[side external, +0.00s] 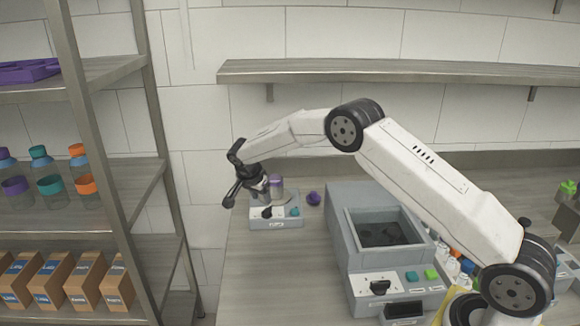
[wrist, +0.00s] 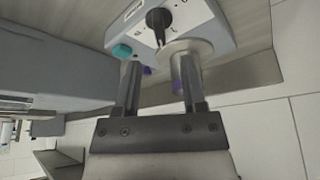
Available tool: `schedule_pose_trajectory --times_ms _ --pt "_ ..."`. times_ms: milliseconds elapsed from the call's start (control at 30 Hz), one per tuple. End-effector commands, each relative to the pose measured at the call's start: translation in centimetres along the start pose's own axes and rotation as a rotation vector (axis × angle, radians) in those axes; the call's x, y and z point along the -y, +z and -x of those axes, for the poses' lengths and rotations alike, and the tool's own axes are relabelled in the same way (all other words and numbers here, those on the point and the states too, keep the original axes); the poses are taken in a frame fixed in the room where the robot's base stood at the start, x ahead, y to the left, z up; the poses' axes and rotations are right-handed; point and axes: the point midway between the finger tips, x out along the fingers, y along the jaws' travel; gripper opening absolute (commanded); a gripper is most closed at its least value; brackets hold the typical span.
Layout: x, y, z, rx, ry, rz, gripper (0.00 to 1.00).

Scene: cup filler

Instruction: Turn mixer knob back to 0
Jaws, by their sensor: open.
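A small grey unit (side external: 277,223) stands on the bench at left centre, with a black knob (side external: 267,212) and a teal button (side external: 294,211) on its face. The knob (wrist: 158,20) shows near the top of the wrist view, its narrow end pointing down in the picture; the scale marks are too small to read. A clear cup with purple (side external: 276,186) stands on the unit behind the knob. My gripper (side external: 246,194) is open and empty above the unit's left side. In the wrist view, its fingers (wrist: 158,68) are apart, with the knob beyond them, not between them.
A larger grey machine (side external: 340,210) with a dark basin, another black knob (side external: 380,287) and teal and green buttons stands to the right. A purple lid-like piece (side external: 313,198) lies between. A shelf rack (side external: 160,120) stands left; a wall shelf (side external: 390,72) runs above.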

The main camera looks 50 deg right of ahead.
Motion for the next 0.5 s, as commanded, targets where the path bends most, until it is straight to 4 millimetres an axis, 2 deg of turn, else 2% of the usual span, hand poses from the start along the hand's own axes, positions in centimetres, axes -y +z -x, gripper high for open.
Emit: schedule_pose_trajectory --times_ms 300,500 --pt "-0.1 0.0 -4.0 0.000 0.002 -0.001 0.53" --pt "0.0 0.0 -5.5 0.000 0.000 -0.002 0.53"
